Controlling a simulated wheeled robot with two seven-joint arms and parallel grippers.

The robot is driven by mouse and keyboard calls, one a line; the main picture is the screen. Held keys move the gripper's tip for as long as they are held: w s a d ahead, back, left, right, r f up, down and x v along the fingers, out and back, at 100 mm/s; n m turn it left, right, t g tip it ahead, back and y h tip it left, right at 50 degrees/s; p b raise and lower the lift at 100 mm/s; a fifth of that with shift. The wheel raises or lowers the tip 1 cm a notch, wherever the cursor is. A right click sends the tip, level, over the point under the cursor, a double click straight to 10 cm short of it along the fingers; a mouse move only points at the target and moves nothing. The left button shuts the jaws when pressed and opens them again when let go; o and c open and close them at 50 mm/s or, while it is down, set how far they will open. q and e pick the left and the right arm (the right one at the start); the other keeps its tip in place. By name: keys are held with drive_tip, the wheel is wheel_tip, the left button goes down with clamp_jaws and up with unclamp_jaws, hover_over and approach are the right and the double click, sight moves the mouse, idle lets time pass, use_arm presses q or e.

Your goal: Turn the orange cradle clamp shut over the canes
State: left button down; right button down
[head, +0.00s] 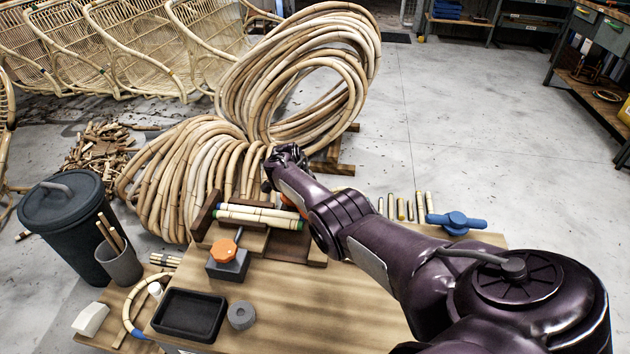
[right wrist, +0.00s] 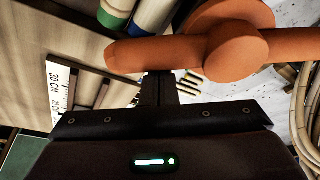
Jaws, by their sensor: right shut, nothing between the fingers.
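The canes (head: 258,214), pale with green and blue ends, lie side by side in a dark wooden cradle (head: 203,215) on the bench. Their coloured ends (right wrist: 118,10) show at the top of the right wrist view. The orange cradle clamp (right wrist: 232,48) fills the upper right there, a bar with a round hub. In the head view my arm hides most of it, leaving a small orange bit (head: 266,186). My right gripper (right wrist: 160,88) is shut and empty, its fingertips just by the orange bar; I cannot tell whether they touch. My left gripper is not in view.
An orange knob (head: 224,251) on a grey block, a black tray (head: 190,315) and a grey ring (head: 241,315) are on the bench (head: 330,310). A blue clamp (head: 456,222) lies at right. Large cane coils (head: 300,70) stand behind. The front middle of the bench is clear.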

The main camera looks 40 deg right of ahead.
sight(295, 214)
drive_tip(key=shift+w+a, duration=0.1)
drive_tip(key=shift+a, duration=0.8)
drive_tip(key=shift+w+a, duration=0.2)
drive_tip(key=shift+a, duration=0.45)
drive_tip(key=shift+w+a, duration=0.25)
drive_tip(key=shift+a, duration=0.15)
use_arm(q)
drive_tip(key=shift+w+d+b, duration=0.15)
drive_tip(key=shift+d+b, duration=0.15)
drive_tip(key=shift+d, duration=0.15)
use_arm(e)
drive_tip(key=shift+w+a, duration=0.1)
drive_tip(key=shift+a, duration=0.2)
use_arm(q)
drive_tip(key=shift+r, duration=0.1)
